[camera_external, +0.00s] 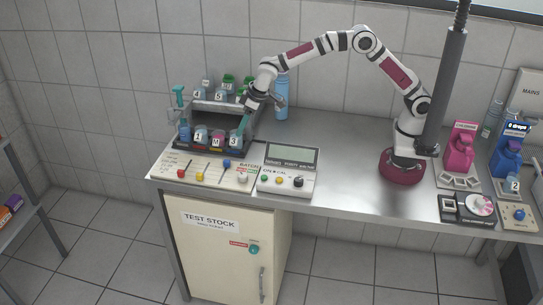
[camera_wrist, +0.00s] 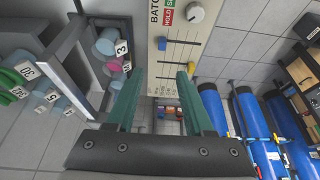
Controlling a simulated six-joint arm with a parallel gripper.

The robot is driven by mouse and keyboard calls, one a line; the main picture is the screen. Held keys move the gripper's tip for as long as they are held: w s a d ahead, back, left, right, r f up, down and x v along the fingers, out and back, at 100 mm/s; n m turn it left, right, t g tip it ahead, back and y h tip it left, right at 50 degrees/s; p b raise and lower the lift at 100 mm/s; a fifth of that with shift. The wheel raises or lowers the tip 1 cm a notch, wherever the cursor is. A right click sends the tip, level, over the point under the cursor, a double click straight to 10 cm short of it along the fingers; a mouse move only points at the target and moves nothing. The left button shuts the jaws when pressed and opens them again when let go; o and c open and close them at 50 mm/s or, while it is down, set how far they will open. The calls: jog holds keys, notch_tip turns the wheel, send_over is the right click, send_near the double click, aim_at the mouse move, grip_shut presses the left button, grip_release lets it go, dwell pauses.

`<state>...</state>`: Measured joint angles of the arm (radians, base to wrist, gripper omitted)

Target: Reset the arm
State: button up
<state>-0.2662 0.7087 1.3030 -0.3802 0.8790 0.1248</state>
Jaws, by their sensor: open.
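My arm reaches left over the bench from its dark red base. My gripper (camera_external: 243,122) is at the rack (camera_external: 172,122) on the bench's left side, just above or beside the vial labelled 3 (camera_external: 234,140); contact cannot be told. In the wrist view the teal fingers (camera_wrist: 160,73) are spread apart with nothing between them. The vial labelled 3 also shows in the wrist view (camera_wrist: 108,45), left of the fingers. The vials labelled 1 (camera_external: 200,136) and M (camera_external: 217,139) stand beside it in the front row.
Vials with green caps (camera_external: 228,80) stand on the rack's upper shelf. A blue bottle (camera_external: 281,98) is behind my gripper. The slider panel (camera_external: 205,174) and the display unit (camera_external: 290,170) are in front. Pink (camera_external: 459,148) and blue dispensers (camera_external: 507,152) stand right. The central bench is clear.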

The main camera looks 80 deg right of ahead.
dwell(0.3)
jog(key=s+d+r+m+g, duration=0.1)
jog(key=s+d+r, duration=0.2)
jog(key=s, duration=0.4)
jog(key=s+d+r+m+g, duration=0.1)
jog(key=s+d+r, duration=0.15)
jog(key=s, duration=0.55)
jog(key=s+d+r+m+g, duration=0.1)
jog(key=s+d+r, duration=0.2)
jog(key=s, duration=0.4)
jog(key=s+f+m+g+y, duration=0.1)
jog(key=s, duration=0.9)
jog(key=s+f+m, duration=0.1)
jog(key=s+f, duration=0.1)
jog(key=s, duration=0.8)
jog(key=shift+s+d+f+m+g+y, duration=0.25)
jog(key=shift+d+m+g+y, duration=0.05)
jog(key=shift+d+g+y, duration=0.1)
